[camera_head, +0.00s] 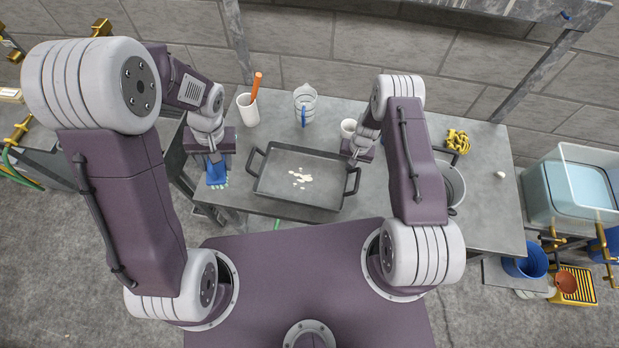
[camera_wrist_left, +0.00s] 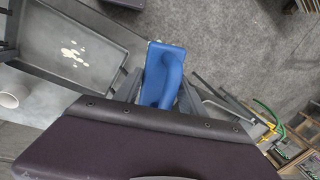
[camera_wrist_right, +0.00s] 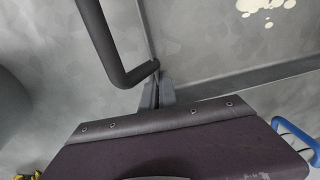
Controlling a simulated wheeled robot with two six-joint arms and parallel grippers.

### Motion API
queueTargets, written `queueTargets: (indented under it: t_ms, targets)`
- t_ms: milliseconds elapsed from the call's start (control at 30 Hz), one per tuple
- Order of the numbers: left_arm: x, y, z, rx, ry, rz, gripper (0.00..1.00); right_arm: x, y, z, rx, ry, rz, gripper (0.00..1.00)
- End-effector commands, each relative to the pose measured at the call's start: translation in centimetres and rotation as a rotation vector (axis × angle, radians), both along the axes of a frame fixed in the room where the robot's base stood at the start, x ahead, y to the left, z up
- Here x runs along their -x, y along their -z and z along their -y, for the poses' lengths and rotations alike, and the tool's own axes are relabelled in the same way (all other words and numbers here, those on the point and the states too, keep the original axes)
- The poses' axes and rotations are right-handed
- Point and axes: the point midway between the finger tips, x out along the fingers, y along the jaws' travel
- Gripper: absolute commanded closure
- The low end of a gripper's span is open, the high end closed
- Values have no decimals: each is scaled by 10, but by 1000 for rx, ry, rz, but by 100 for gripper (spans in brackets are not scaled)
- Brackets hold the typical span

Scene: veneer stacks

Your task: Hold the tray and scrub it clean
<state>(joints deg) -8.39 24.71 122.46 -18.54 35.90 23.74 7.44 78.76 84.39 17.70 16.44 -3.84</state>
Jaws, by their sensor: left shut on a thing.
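The dark grey tray (camera_head: 280,186) lies on the table with a black handle on each side. Pale spots (camera_head: 301,177) mark the middle of its floor. My left gripper (camera_head: 216,160) is shut on a blue scrub brush (camera_head: 216,174), left of the tray and apart from it. The brush handle shows in the left wrist view (camera_wrist_left: 163,75), with the tray (camera_wrist_left: 95,28) beside it. My right gripper (camera_wrist_right: 158,92) is at the tray's right wall, by one end of the black handle (camera_wrist_right: 112,55). Its fingertips look close together, and whether they grip the wall is unclear.
A white cup with an orange stick (camera_head: 248,109), a clear jug (camera_head: 305,104) and a white mug (camera_head: 348,127) stand behind the tray. A metal pot (camera_head: 453,185) and a yellow heap (camera_head: 457,140) are to the right. The table's right end is mostly clear.

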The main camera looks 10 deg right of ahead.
Motion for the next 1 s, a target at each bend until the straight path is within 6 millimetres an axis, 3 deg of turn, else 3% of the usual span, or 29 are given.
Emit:
queueTargets:
  t_ms: [467, 567, 800, 1000]
  targets:
    - [-3, 3, 5, 8, -3, 1, 84, 0, 0, 0, 0, 0, 0, 100]
    - [-15, 13, 26, 42, -21, 7, 84, 0, 0, 0, 0, 0, 0, 100]
    - [-54, 60, 124, 194, -113, 29, 84, 0, 0, 0, 0, 0, 0, 100]
    - [-67, 93, 191, 291, -183, 34, 84, 0, 0, 0, 0, 1, 0, 100]
